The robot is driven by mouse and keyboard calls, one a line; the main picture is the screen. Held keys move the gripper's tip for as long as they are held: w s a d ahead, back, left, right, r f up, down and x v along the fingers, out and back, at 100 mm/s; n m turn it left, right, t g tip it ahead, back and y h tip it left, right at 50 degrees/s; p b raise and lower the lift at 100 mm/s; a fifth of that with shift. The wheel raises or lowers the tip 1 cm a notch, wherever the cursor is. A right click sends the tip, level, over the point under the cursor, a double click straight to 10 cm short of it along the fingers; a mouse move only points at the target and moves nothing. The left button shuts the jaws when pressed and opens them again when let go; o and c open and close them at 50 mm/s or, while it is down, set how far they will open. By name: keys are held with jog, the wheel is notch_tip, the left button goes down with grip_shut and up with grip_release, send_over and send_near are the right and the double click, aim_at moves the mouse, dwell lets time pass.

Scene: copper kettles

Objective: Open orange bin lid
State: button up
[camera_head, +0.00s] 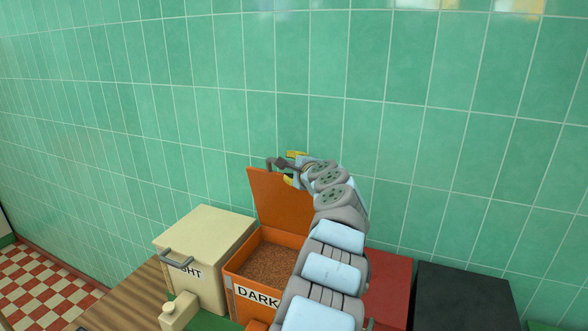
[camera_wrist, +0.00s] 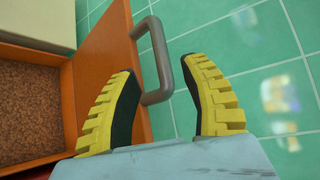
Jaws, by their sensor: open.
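The orange bin (camera_head: 232,290), labelled "DARK", holds brown granules (camera_head: 270,265). Its orange lid (camera_head: 281,203) stands raised, about upright, at the bin's back side. The lid's grey handle (camera_head: 271,163) is at its top edge. My gripper (camera_head: 290,167) is at the top of the lid and partly hidden by my arm. In the wrist view my gripper (camera_wrist: 158,68) is open, with the handle (camera_wrist: 162,60) between its yellow-and-black fingers. The lid (camera_wrist: 105,45) and the granules (camera_wrist: 32,110) show at left. I cannot tell whether a finger touches the handle.
A cream bin (camera_head: 208,245) with a shut lid stands left of the orange bin. A red bin (camera_head: 390,280) and a black bin (camera_head: 465,297) stand to the right. A green tiled wall (camera_head: 420,130) is close behind. My arm covers part of the orange bin.

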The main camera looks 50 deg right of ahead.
jog(key=shift+v, duration=1)
